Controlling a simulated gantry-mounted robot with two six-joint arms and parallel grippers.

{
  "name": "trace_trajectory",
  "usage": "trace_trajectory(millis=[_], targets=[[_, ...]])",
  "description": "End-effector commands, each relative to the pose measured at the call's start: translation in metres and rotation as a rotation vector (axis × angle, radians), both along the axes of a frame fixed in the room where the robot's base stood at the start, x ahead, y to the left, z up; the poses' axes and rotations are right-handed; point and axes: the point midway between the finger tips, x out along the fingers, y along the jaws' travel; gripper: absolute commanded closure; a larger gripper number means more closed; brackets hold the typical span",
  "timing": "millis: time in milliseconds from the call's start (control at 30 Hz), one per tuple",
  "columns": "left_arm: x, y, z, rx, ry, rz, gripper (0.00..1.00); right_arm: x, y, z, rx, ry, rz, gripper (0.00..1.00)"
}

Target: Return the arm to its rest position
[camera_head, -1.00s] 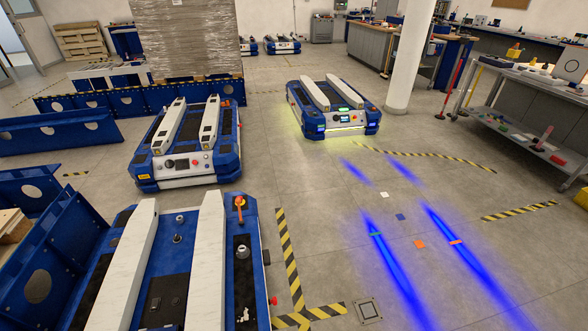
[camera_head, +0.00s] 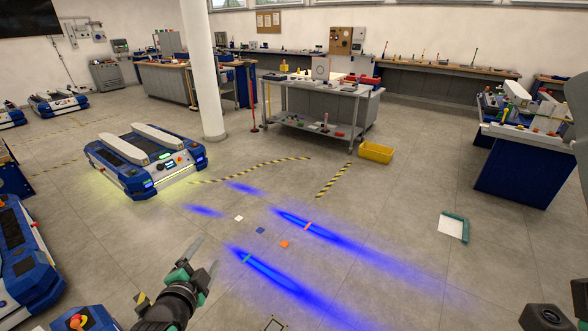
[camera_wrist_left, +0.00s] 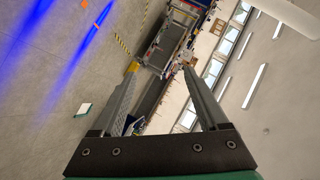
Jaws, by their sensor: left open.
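My left gripper (camera_head: 200,268) shows at the lower left of the head view, over bare floor, with its two fingers apart. In the left wrist view its fingers (camera_wrist_left: 165,95) are spread wide with nothing between them. Past them the wrist view shows the room tilted on its side. My right gripper is not seen; a dark arm part at the right edge of the head view shows no fingers.
A blue-and-white lift cart (camera_head: 145,160) stands left of a white pillar (camera_head: 205,75). Another cart (camera_head: 22,255) is at the left edge. A grey work table (camera_head: 315,108), a yellow bin (camera_head: 376,152) and a blue bench (camera_head: 525,165) stand farther right.

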Motion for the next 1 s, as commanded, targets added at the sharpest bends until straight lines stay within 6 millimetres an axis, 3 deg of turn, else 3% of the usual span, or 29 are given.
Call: trace_trajectory(millis=[33, 167, 300, 400, 533, 633, 667, 700, 800, 1000], targets=[[0.002, -0.007, 0.049, -0.031, -0.091, -0.002, 0.23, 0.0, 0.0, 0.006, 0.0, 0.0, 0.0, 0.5], [-0.011, -0.025, 0.163, -0.147, -0.324, -0.015, 0.23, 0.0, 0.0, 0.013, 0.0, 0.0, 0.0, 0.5], [-0.053, -0.041, 0.279, -0.311, -0.578, -0.056, 0.23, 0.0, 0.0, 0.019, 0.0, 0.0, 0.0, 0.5], [-0.097, -0.047, 0.348, -0.448, -0.75, -0.105, 0.23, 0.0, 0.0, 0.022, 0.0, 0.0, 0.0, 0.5], [-0.166, -0.048, 0.413, -0.651, -0.949, -0.194, 0.23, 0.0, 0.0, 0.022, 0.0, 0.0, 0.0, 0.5], [-0.224, -0.046, 0.443, -0.884, -1.066, -0.304, 0.23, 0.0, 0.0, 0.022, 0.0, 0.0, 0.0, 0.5], [-0.232, -0.046, 0.445, -0.973, -1.067, -0.336, 0.23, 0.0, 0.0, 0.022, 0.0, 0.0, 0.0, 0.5], [-0.228, -0.046, 0.444, -1.089, -1.034, -0.359, 0.23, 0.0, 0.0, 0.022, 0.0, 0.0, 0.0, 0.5], [-0.226, -0.046, 0.502, -1.118, -1.025, -0.365, 0.23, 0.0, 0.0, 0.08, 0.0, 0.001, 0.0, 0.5], [-0.226, -0.046, 0.588, -1.115, -1.024, -0.363, 0.23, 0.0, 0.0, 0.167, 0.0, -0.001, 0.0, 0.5]])
